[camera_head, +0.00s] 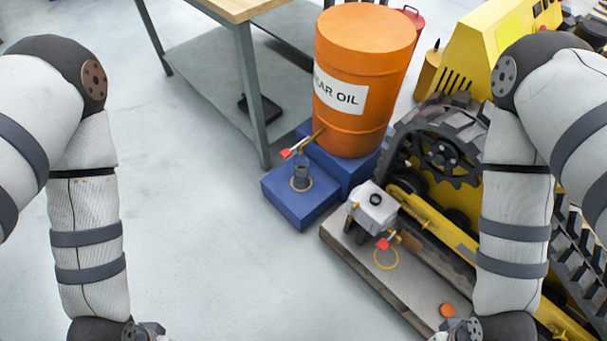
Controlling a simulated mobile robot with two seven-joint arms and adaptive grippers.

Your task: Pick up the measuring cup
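The measuring cup (301,178) looks like a small, clear grey vessel. It stands upright on the low blue block (318,207), inside a yellow ring mark, below the drum's tap with its red handle (286,153). My two arms hang down at the left and right sides of the picture, both well apart from the cup. Their wrists reach the bottom edge, and the gripper fingers are cut off below it.
An orange oil drum (362,60) stands on a blue base behind the cup. A white tank with a black cap (375,207) and red-handled tap sits on a platform (350,256) beside a yellow tracked machine (470,60). A workbench (243,70) is behind. The floor at left is clear.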

